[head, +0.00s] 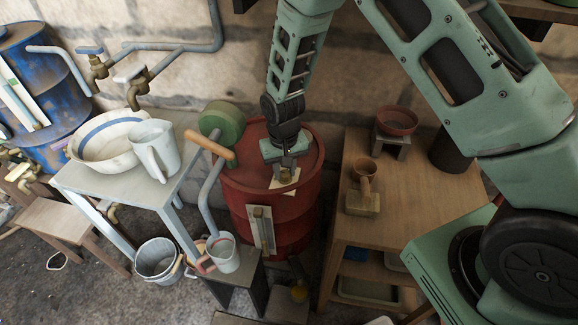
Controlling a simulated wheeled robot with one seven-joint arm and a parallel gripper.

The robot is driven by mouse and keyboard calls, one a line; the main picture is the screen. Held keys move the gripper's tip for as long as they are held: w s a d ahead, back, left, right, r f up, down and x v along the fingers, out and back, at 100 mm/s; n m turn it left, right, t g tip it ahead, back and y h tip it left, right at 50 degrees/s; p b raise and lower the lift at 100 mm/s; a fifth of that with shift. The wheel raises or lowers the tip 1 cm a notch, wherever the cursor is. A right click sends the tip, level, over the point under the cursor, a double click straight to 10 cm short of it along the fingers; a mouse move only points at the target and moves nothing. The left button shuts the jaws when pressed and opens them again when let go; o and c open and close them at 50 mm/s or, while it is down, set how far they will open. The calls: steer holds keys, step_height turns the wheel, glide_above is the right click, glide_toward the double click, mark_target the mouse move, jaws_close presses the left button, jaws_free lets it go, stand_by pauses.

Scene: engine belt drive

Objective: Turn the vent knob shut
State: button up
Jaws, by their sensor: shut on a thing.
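The red drum (296,222) stands in the middle of the head view. My gripper (287,167) points down at the drum's top and is shut on a small brass-coloured vent knob (287,177). The jaws partly cover the knob, and it is too small here to tell how far it is turned. A pale plate or card (286,187) lies on the drum top around the knob.
A white table (88,180) with a basin and jug (153,148) stands further left.

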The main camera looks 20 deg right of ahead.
mark_target(287, 173)
steer(key=shift+s+d+n, duration=0.1)
steer(key=shift+s+n, duration=0.15)
steer(key=shift+n, duration=0.95)
steer(key=o, duration=1)
steer(key=shift+c, duration=0.2)
steer(key=shift+w+r, duration=0.1)
steer(key=shift+r, duration=0.35)
step_height(287, 173, up, 17)
steer(key=shift+f+b, duration=0.15)
steer(key=shift+b, duration=0.2)
